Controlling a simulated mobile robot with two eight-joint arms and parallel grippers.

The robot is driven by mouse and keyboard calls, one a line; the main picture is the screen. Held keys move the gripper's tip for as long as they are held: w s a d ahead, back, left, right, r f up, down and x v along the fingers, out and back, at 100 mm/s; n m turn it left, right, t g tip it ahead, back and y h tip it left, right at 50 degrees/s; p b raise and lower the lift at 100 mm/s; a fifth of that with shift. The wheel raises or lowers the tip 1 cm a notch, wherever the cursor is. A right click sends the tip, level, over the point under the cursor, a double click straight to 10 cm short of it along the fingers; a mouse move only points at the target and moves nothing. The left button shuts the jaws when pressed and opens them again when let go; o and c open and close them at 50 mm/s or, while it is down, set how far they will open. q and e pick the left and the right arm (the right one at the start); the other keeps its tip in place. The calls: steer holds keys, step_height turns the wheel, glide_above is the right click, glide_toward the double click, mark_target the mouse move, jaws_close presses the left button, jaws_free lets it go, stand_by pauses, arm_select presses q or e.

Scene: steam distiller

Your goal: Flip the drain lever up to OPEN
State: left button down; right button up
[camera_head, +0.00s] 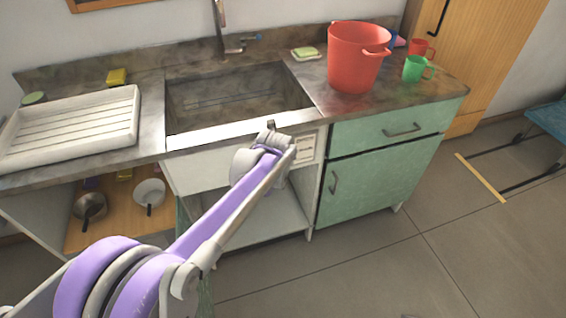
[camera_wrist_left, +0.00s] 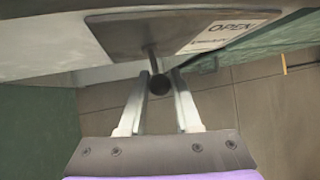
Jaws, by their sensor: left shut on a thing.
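The drain lever (camera_wrist_left: 151,57) is a thin metal rod with a dark round knob (camera_wrist_left: 159,84). It projects from a grey plate (camera_wrist_left: 140,33) on the front of the sink unit, pointing down the picture in the left wrist view. A pale label (camera_wrist_left: 228,32) reading OPEN, with smaller unclear text, is right of it. My left gripper (camera_wrist_left: 160,78) has its two fingers around the lever at the knob and is shut on it. In the head view my left arm covers the lever; part of the label (camera_head: 306,149) shows right of my wrist. My right gripper is out of view.
The sink basin (camera_head: 240,98) lies behind my wrist, with a tap (camera_head: 222,35). A red bucket (camera_head: 354,60) and cups stand on the right counter. A white drying rack (camera_head: 75,125) is at left.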

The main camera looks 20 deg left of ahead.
arm_select(q)
steer(key=shift+w+a+r+g+h+p, duration=0.15)
steer(key=shift+w+r+g+h+p, duration=0.1)
steer(key=shift+r+g+h+p, duration=0.5)
steer(key=shift+f+g, duration=0.25)
steer(key=shift+g, duration=0.1)
steer(key=c, duration=0.6)
jaws_free()
steer(key=p+v, duration=0.2)
steer(key=v, duration=0.9)
steer(key=shift+f, duration=0.1)
